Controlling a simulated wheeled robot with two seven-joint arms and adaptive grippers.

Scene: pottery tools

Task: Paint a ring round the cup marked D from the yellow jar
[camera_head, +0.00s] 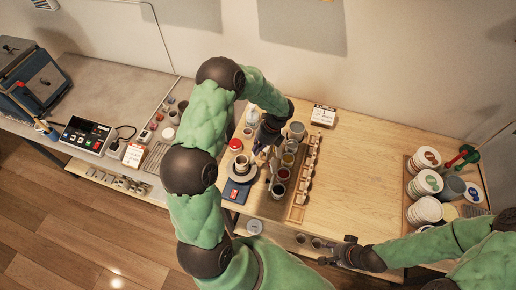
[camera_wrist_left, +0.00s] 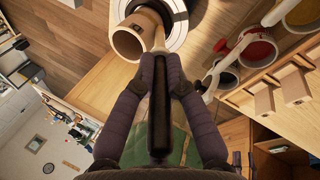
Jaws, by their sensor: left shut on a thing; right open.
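My left gripper (camera_head: 264,152) is shut on a dark-handled brush (camera_wrist_left: 158,110). In the head view the cup (camera_head: 241,161) stands on the turntable (camera_head: 234,174), just left of the gripper. No letter D is legible. My right gripper (camera_head: 326,260) is open and empty, near the table's front edge.
Several jars and pots stand close to the right of my left gripper, beside a wooden rack (camera_head: 298,212). A red-topped item (camera_head: 235,145) stands behind the cup. Stacked tubs (camera_head: 427,183) are at the right. The table's middle right (camera_head: 360,180) is clear.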

